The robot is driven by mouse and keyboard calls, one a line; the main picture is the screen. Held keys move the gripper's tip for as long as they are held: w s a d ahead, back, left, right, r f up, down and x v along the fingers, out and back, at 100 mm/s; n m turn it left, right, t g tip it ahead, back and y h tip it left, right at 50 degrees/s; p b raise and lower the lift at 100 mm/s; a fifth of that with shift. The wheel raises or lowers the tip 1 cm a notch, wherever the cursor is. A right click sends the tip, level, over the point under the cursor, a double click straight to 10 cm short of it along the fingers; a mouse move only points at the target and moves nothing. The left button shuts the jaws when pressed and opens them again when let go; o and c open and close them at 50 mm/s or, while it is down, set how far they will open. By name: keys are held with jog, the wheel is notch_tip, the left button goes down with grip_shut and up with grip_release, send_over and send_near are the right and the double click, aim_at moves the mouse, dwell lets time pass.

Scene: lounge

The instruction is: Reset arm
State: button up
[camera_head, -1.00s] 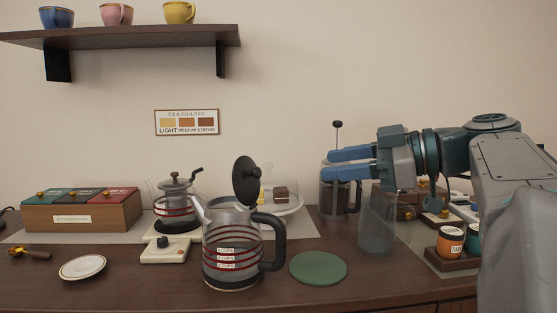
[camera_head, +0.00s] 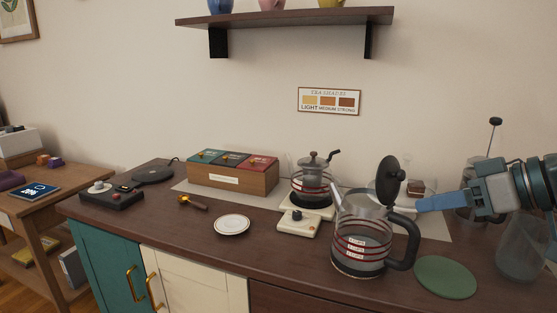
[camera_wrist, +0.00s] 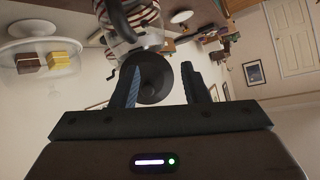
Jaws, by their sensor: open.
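My gripper (camera_head: 424,204) is at the right of the head view, its blue fingers pointing left, beside the raised lid of the glass kettle. In the wrist view my gripper (camera_wrist: 162,84) has its two fingers apart with nothing held between them. The glass kettle (camera_head: 352,262) stands on the counter, with red bands, a black handle and its black lid (camera_head: 390,182) tipped up. A dark round shape, probably this lid, shows beyond the fingers in the wrist view (camera_wrist: 155,75). My arm partly covers the plunger pot (camera_head: 466,215) behind it.
A green round mat (camera_head: 446,278) lies right of the kettle, and a clear glass vessel (camera_head: 522,252) stands under my arm. A domed cake stand (camera_wrist: 40,62) is near in the wrist view. A white plate (camera_head: 232,225) and tea box (camera_head: 232,178) stand left.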

jog(key=s+a+f+m+g+h+p, duration=0.2)
jog(key=a+p, duration=0.4)
jog(key=p, duration=0.3)
jog(key=s+a+f+m+g+h+p, duration=0.3)
jog(key=s+a+m+h+p, duration=0.1)
jog(key=p, duration=0.5)
jog(key=shift+s+a+f+g+h, duration=0.35)
jog(key=shift+a+h, duration=0.5)
jog(key=shift+h, duration=0.35)
